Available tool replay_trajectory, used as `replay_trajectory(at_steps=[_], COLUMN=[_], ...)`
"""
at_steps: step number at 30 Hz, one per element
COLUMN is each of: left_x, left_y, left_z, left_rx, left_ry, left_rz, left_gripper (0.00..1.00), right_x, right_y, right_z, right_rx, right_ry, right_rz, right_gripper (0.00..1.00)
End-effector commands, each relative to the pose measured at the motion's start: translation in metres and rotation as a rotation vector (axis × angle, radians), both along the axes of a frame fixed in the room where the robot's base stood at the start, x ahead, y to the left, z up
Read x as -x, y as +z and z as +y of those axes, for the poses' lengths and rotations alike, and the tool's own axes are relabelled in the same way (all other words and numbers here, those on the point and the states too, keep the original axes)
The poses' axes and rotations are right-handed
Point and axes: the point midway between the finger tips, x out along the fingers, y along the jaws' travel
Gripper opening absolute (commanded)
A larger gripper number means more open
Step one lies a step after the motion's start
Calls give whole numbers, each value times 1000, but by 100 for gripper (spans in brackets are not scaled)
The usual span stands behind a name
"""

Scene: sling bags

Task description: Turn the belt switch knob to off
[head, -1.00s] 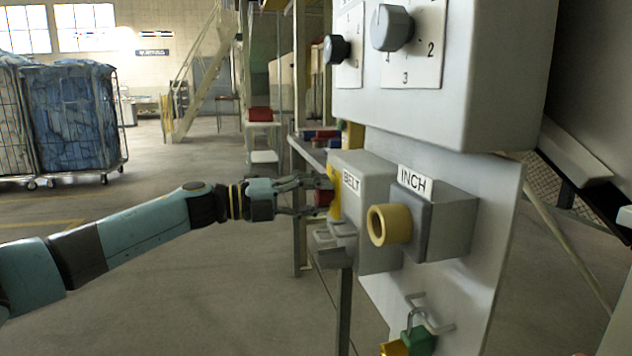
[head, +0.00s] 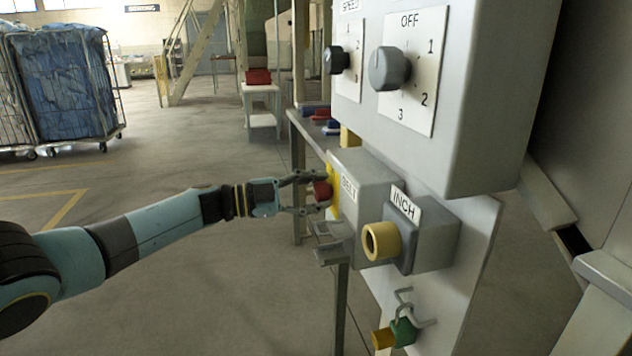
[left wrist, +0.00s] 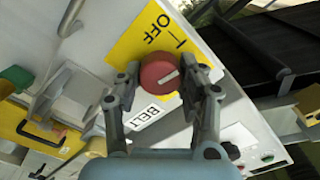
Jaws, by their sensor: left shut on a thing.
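The belt switch has a round red knob (head: 321,190) on a yellow plate (left wrist: 118,48), on the side of a grey box labelled BELT (head: 362,180). My left gripper (head: 312,192) reaches it from the left and is shut on the knob, one finger on each side. In the left wrist view the knob (left wrist: 160,74) sits between the fingertips. A white line on its face slants up to the right. The plate reads OFF, upside down there, with a short line mark beside it. My right gripper is not in view.
The yellow-collared INCH button (head: 381,241) stands close right of the belt box. A grey metal bracket (head: 330,242) lies just below the knob. A green padlock (head: 403,332) hangs lower. The floor on the left is open.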

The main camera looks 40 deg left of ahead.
Motion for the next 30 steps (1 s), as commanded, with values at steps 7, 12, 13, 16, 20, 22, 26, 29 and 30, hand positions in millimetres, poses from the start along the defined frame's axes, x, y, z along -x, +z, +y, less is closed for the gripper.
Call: replay_trajectory(at_steps=[7, 12, 13, 16, 20, 22, 26, 29, 30], left_x=[0, 0, 0, 0, 0, 0, 1, 1, 1], left_y=[0, -1, -1, -1, -2, -2, -2, -2, -2], left_z=[0, 1, 1, 1, 1, 1, 0, 0, 0], left_rx=[92, 124, 128, 135, 138, 138, 138, 138, 138], left_ry=[1, 1, 1, 1, 1, 1, 1, 1, 1], left_rz=[81, 110, 114, 120, 123, 123, 123, 123, 122], left_gripper=[7, 7, 7, 7, 7, 7, 7, 44, 50], right_x=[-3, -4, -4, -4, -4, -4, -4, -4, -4], right_y=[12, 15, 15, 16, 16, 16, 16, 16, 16], right_z=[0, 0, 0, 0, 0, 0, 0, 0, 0], right_rx=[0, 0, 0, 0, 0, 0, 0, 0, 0], right_ry=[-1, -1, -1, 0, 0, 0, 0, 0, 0], right_rz=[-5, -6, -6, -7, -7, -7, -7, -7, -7], right_gripper=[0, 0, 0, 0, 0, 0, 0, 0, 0])
